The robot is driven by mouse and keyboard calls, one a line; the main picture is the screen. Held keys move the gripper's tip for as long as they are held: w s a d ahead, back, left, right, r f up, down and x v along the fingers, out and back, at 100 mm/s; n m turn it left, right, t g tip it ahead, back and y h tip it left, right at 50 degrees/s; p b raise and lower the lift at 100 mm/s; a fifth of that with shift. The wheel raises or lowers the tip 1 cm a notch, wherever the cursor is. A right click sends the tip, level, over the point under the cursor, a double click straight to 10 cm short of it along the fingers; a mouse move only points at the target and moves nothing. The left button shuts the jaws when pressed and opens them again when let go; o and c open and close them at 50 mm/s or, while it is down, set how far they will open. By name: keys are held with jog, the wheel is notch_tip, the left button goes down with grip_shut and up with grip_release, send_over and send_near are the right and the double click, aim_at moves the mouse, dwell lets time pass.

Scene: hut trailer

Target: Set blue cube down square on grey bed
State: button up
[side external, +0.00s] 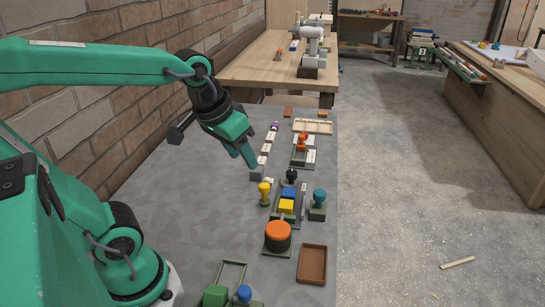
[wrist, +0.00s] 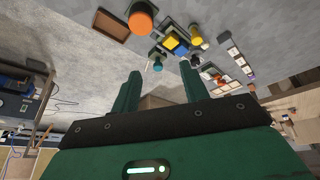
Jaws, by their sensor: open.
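The blue cube (side external: 289,193) stands behind a yellow block on a dark grey bed (side external: 299,207) in the middle of the worktable. In the wrist view the blue cube (wrist: 170,42) shows beside the yellow block, beyond my fingers. I cannot tell how squarely it sits. My gripper (side external: 252,162) is open and empty, above the table to the left of and behind the bed. Its two separated fingers (wrist: 161,88) show in the wrist view, with nothing between them.
A yellow peg (side external: 264,192), a black knob (side external: 291,175) and a teal knob (side external: 319,197) stand around the bed. An orange-topped cylinder (side external: 278,235) and a brown tray (side external: 312,264) are in front. White tiles form a row behind. The table's left part is clear.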

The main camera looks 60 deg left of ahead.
jog(key=shift+m+t, duration=0.5)
jog(key=shift+m, duration=0.4)
jog(key=s, duration=0.3)
jog(key=s+d, duration=0.1)
jog(key=shift+s+f, duration=0.15)
jog(key=shift+f, duration=0.2)
